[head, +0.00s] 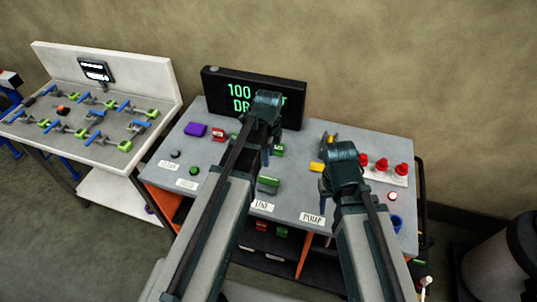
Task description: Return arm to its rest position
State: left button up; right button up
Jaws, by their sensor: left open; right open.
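My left arm reaches up from the bottom of the head view, and its gripper (264,150) hangs over the middle of the grey workbench (232,205), in front of the black display. My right arm reaches in from the lower right, and its gripper (325,190) is over the right half of the bench, beside a yellow part (316,167). Both grippers are open. I see nothing held in either one, though the arm links partly hide the fingers. Whether the fingertips touch the bench cannot be told.
A black display (225,90) with green text stands at the bench's back. A purple block (195,130), green parts (268,184) and red-topped pieces (402,170) sit on the bench. A white-backed table (110,60) stands left.

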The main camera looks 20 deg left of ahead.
pick_arm(q)
jog(key=shift+f, duration=0.1)
dwell(0.4)
jog(key=s+d+f+n+b, duration=0.4)
jog(key=s+d+n+b, duration=0.1)
jog(key=s+n, duration=0.2)
jog(key=s+d+f+n+y+b, duration=0.1)
jog(key=s+d+f+n+b, duration=0.3)
jog(key=s+n, duration=0.3)
jog(key=shift+d+f+n+b, duration=0.4)
jog(key=shift+d+f, duration=0.25)
jog(key=shift+d, duration=0.1)
jog(key=shift+s, duration=0.1)
